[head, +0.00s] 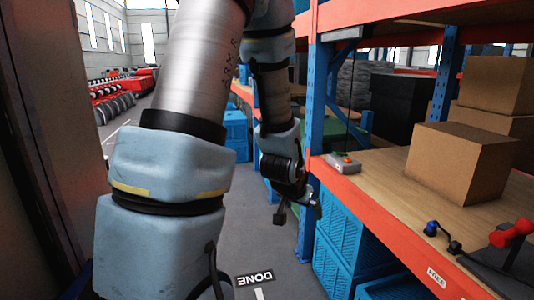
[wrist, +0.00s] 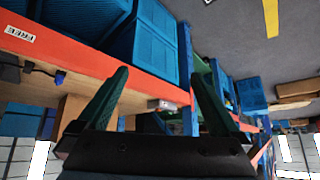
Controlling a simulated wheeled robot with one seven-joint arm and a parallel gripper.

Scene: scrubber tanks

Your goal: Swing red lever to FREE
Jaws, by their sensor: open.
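The red lever (head: 511,232) shows at the right edge of the head view, with a dumbbell-like red handle on a dark mount on the wooden shelf. A FREE label (head: 437,277) is on the orange shelf edge in front of it. The label also shows upside down at the upper left of the wrist view (wrist: 20,34). My gripper (head: 298,212) hangs in the aisle beside the blue rack post, well left of the lever and apart from it. In the wrist view its green fingers (wrist: 160,74) are spread and empty. The lever is not visible in the wrist view.
Cardboard boxes (head: 462,162) stand on the wooden shelf. A small grey control box (head: 343,162) sits by the post (head: 315,110). A blue-tipped cable (head: 432,228) lies near the lever. Blue crates (head: 340,245) fill the space below. The grey aisle floor is clear.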

